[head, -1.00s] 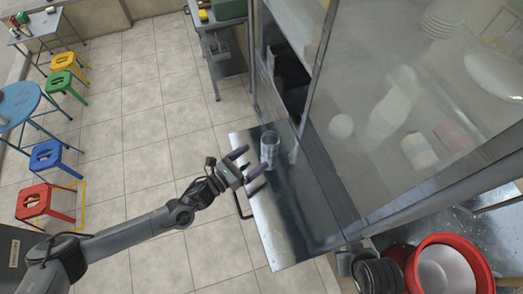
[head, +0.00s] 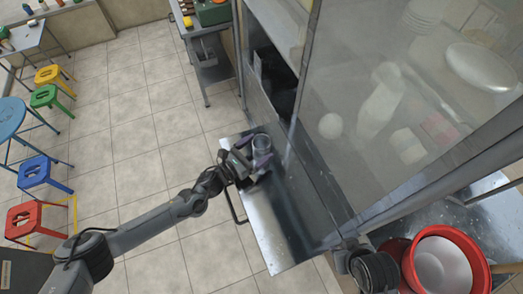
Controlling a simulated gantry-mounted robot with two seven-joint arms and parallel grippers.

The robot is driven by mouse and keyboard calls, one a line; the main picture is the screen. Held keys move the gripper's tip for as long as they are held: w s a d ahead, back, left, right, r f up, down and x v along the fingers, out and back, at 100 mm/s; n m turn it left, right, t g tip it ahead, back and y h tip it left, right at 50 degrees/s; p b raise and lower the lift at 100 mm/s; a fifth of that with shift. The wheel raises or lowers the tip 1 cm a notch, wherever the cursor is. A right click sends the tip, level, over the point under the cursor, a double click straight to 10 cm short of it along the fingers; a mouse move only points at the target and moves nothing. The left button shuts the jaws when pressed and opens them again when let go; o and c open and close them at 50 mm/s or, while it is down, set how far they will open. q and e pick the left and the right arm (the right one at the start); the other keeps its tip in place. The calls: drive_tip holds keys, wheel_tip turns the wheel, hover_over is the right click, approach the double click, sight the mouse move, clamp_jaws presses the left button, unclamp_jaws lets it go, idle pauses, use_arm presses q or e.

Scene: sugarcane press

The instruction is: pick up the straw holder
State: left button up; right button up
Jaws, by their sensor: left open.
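The straw holder (head: 262,143) is a small grey, cup-like cylinder standing upright on the metal shelf (head: 285,225) beside the glass cabinet. My left gripper (head: 254,160) is open, with its purple-tipped fingers at the near left side of the holder. One finger overlaps the holder in the picture, and I cannot tell whether it touches. The lower part of the holder is hidden behind the fingers.
The glass cabinet (head: 385,110) rises just right of the shelf. A bar handle (head: 233,207) juts from the shelf's left edge. A red bucket (head: 448,262) stands at bottom right. Coloured stools, such as the red one (head: 37,219), are far left. Tiled floor lies open between.

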use_arm(q)
drive_tip(key=shift+x, duration=1.05)
drive_tip(key=c, duration=1.3)
